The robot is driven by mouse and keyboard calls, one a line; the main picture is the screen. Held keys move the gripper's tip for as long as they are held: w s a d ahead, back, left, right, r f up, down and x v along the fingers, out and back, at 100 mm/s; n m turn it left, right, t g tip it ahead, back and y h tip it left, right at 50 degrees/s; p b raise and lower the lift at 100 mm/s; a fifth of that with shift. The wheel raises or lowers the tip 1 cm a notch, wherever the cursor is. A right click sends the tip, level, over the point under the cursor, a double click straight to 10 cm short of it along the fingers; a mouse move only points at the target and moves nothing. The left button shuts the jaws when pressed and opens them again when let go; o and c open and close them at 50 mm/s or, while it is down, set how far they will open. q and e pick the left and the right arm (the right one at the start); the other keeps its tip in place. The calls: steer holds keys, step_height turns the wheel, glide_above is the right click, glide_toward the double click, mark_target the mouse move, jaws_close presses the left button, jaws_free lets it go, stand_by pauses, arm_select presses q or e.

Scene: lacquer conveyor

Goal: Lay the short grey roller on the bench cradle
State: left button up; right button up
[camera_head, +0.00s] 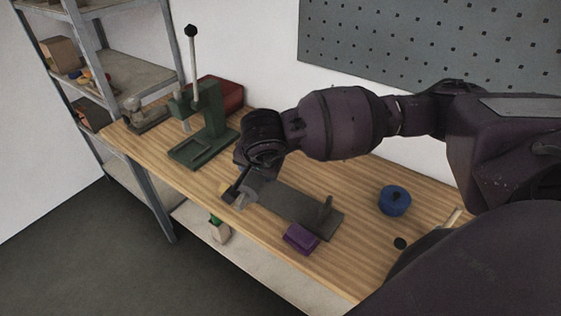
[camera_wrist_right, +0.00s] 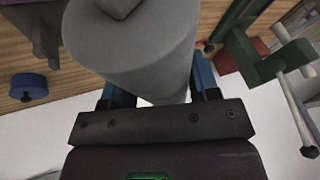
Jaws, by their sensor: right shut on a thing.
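The grey roller (camera_wrist_right: 135,50) fills the top of the right wrist view, between the blue-sided fingers of my right gripper (camera_wrist_right: 158,85). My right gripper is shut on it. In the head view my right gripper (camera_head: 243,185) is over the left end of the bench cradle (camera_head: 295,205), a dark grey plate with an upright post near its right end. A light grey part of the roller (camera_head: 250,187) shows there beside the fingers. The cradle's left end is hidden by my gripper and the roller. I cannot tell whether the roller touches the cradle. My left gripper is not in view.
A green press (camera_head: 207,125) with a tall lever stands behind left, a red box (camera_head: 222,93) behind it. A purple block (camera_head: 300,239) sits at the bench's front edge. A blue round container (camera_head: 395,200) is to the right. Shelves (camera_head: 125,75) stand at left.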

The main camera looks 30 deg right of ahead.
steer(key=m, duration=0.1)
steer(key=d+f+m+h, duration=0.1)
steer(key=m, duration=0.3)
steer(key=shift+w+d+f+h, duration=0.15)
steer(key=shift+w+f+h, duration=0.15)
steer(key=shift+w+f, duration=0.1)
steer(key=m+h, duration=0.1)
steer(key=m, duration=0.1)
steer(key=d+f+m+h, duration=0.1)
steer(key=m, duration=0.1)
steer(key=d+m, duration=0.1)
steer(key=m, duration=0.1)
steer(key=shift+w+f+g+h, duration=0.3)
steer(key=shift+w+h, duration=0.1)
steer(key=shift+w+d+f+m+g+h+b, duration=0.25)
steer(key=shift+d+f+m+g+h+b, duration=0.65)
steer(key=shift+m, duration=1.15)
steer(key=shift+w+d+f+m+g+h+b, duration=0.2)
steer(key=shift+d+f+m+g+h, duration=0.3)
steer(key=shift+f+m+g, duration=1.15)
steer(key=shift+w+d+f+m+g+h+b, duration=0.25)
steer(key=shift+d+f+m+g+h+b, duration=0.45)
steer(key=shift+m, duration=1.7)
steer(key=shift+d+f+t, duration=0.1)
steer(key=shift+f+t, duration=0.15)
steer(key=shift+f, duration=0.45)
steer(key=o, duration=1.3)
steer(key=shift+o, duration=0.4)
